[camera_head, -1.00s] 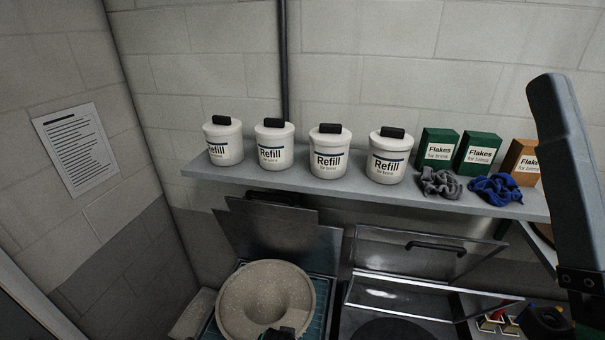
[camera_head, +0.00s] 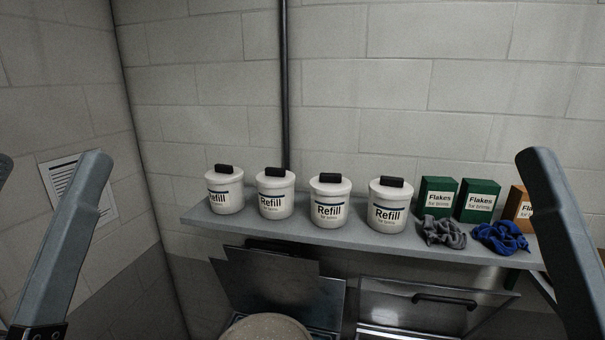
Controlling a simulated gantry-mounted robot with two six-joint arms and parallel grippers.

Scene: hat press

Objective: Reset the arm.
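A grey link of my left arm rises at the left of the head view, and a matching link of my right arm rises at the right. Both grippers are out of the picture, so their fingers and anything between them are hidden. The speckled beige hat (camera_head: 266,329) shows only its top edge at the bottom, in front of a raised metal lid (camera_head: 270,278). Its lower part is cut off by the frame.
A grey wall shelf (camera_head: 330,233) holds several white Refill tubs (camera_head: 328,201), green Flakes boxes (camera_head: 437,196), an orange box (camera_head: 518,208), a grey cloth (camera_head: 443,231) and a blue cloth (camera_head: 500,237). A metal lid with a black handle (camera_head: 444,300) is below.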

